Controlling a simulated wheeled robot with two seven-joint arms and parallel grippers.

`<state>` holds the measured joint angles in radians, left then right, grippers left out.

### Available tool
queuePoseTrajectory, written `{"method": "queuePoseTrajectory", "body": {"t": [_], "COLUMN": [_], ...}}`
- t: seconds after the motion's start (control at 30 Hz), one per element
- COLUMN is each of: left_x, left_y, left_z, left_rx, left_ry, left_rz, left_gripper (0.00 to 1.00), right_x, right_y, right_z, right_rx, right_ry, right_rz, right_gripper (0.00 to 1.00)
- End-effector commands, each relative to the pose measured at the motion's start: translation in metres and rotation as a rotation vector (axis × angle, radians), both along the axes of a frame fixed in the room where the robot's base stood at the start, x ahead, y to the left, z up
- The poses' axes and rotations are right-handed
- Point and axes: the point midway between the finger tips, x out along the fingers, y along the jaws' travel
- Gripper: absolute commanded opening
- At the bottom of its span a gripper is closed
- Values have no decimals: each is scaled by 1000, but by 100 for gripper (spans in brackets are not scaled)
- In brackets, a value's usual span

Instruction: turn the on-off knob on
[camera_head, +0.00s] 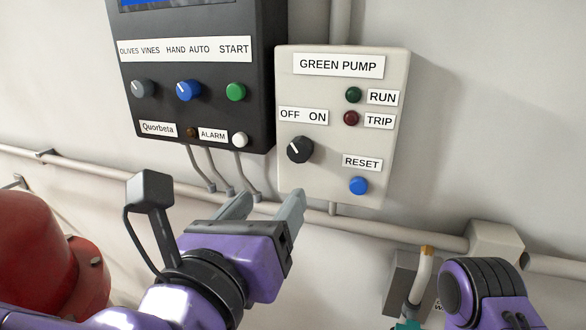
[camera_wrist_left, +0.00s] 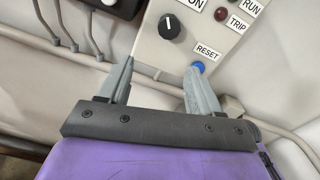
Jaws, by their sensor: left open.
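The on-off knob (camera_head: 300,150) is a round black knob on the pale green pump panel (camera_head: 289,92), under a label reading OFF and ON. Its white mark points up and left, toward OFF. The knob also shows in the left wrist view (camera_wrist_left: 172,27), above the gap between my fingertips. My left gripper (camera_head: 269,203) is open and empty, with its grey fingers pointing up toward the panel, below the knob. In the left wrist view, its fingertips (camera_wrist_left: 159,68) stand apart and do not touch the knob. My right gripper is not in view.
A blue reset button (camera_head: 358,186) sits low on the same panel, near my right fingertip in the wrist view. The dark control box (camera_head: 260,80) with knobs and buttons is on the left. A pipe (camera_head: 390,231) runs below. A red tank (camera_head: 40,255) stands at lower left.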

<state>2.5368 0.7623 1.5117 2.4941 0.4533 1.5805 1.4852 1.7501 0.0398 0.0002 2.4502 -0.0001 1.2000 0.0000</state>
Motion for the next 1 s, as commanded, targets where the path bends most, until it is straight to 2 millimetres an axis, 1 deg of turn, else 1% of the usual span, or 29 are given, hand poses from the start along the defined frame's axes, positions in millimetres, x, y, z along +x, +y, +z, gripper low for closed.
{"method": "queuePoseTrajectory", "body": {"t": [0.03,0.07,0.13,0.27,0.4,0.47,0.5,0.6,0.7,0.8,1.0], "left_x": [-6,-8,-5,12,39,53,61,76,86,90,90], "left_y": [1,1,0,-7,-16,-19,-22,-27,-30,-32,-32], "left_z": [12,18,24,29,30,23,23,22,20,19,18], "left_rx": [-44,-62,-78,-73,-71,-73,-73,-73,-73,-73,-73], "left_ry": [-13,-17,-18,-14,-14,-15,-16,-17,-18,-20,-20], "left_rz": [-2,-4,-5,-8,-9,-6,-7,-7,-8,-7,-8], "left_gripper": [64,64,64,64,64,64,64,64,64,64,64], "right_x": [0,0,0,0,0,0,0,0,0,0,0], "right_y": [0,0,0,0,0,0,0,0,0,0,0], "right_z": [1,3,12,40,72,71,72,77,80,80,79], "right_rx": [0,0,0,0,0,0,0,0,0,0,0], "right_ry": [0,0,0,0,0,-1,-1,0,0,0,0], "right_rz": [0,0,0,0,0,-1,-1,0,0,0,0], "right_gripper": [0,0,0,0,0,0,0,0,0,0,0]}}
